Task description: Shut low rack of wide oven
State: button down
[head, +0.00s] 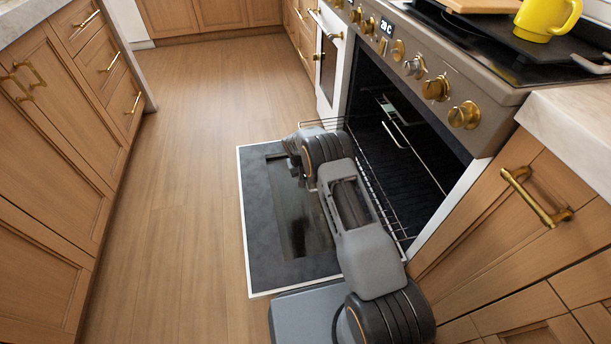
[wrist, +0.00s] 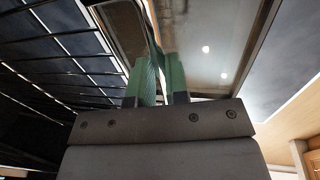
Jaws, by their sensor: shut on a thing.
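The wide oven (head: 480,75) stands on the right with its door (head: 265,240) folded down flat over the floor. The low rack (head: 372,190), a thin wire grid, sticks out of the oven cavity above the open door. My gripper (wrist: 160,78) has its green fingers closed around a thin bar at the rack's edge in the wrist view. The rack's wires (wrist: 55,45) run off to the left there. In the head view my arm hides much of the rack's front and most of my gripper. Another rack piece shows higher inside the dark cavity.
A second, narrower white oven door (head: 327,62) is shut beyond the wide oven. Wooden cabinets (head: 60,150) line the left, with clear floor (head: 185,170) between. A yellow mug (head: 545,18) stands on the cooktop. Brass knobs line the oven front.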

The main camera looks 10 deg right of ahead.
aim_at(373, 165)
jog(key=d+b, duration=0.6)
jog(key=d, duration=2.2)
jog(key=shift+d, duration=0.35)
jog(key=c, duration=1.1)
grip_release()
jog(key=shift+r, duration=0.1)
jog(key=a+r+p, duration=0.1)
jog(key=r+p, duration=0.1)
jog(key=r, duration=0.2)
jog(key=a+r+p, duration=0.1)
jog(key=r, duration=0.4)
jog(key=r+p, duration=0.2)
jog(key=r, duration=0.2)
jog(key=shift+a+r+p, duration=0.2)
jog(key=shift+a+p, duration=0.15)
jog(key=shift+a, duration=0.05)
jog(key=shift+c, duration=0.2)
